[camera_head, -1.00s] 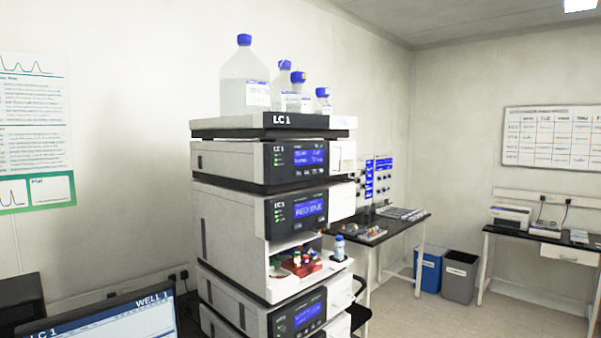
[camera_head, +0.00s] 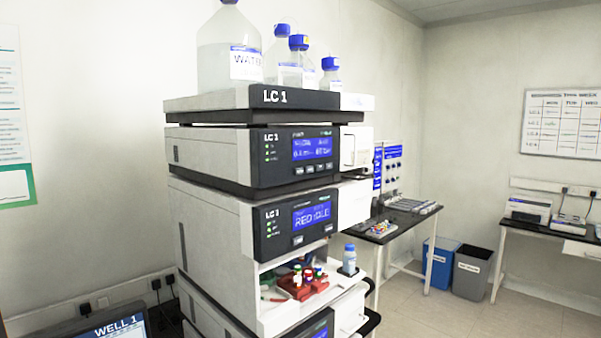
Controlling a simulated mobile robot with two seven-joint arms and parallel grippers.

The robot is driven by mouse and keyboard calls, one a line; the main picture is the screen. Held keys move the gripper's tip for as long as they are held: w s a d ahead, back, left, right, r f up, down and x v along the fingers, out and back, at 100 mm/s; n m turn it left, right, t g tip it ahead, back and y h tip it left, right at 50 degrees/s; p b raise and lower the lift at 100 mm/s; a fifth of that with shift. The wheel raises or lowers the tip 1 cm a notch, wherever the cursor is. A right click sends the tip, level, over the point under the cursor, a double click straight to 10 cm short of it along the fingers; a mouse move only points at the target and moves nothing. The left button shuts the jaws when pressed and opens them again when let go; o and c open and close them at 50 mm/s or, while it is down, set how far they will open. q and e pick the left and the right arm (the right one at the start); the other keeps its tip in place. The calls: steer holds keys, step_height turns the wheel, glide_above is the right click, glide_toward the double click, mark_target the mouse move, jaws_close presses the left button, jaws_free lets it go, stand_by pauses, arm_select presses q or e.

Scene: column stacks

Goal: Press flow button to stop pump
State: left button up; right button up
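The LC 1 stack (camera_head: 210,220) stands in the middle of the head view. Its upper module, the likely pump (camera_head: 208,154), has a dark front panel with a lit blue display (camera_head: 312,148) and green lights at its left. A row of small buttons (camera_head: 312,169) sits below that display; their labels are too small to read, so I cannot tell which is the flow button. The module below has another lit blue display (camera_head: 311,215) and small buttons under it. Neither of my grippers is in view.
Solvent bottles (camera_head: 228,60) with blue caps stand on the top tray (camera_head: 210,102). A laptop screen (camera_head: 118,328) is at lower left. Benches and two bins (camera_head: 472,272) stand behind to the right, with open floor before them.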

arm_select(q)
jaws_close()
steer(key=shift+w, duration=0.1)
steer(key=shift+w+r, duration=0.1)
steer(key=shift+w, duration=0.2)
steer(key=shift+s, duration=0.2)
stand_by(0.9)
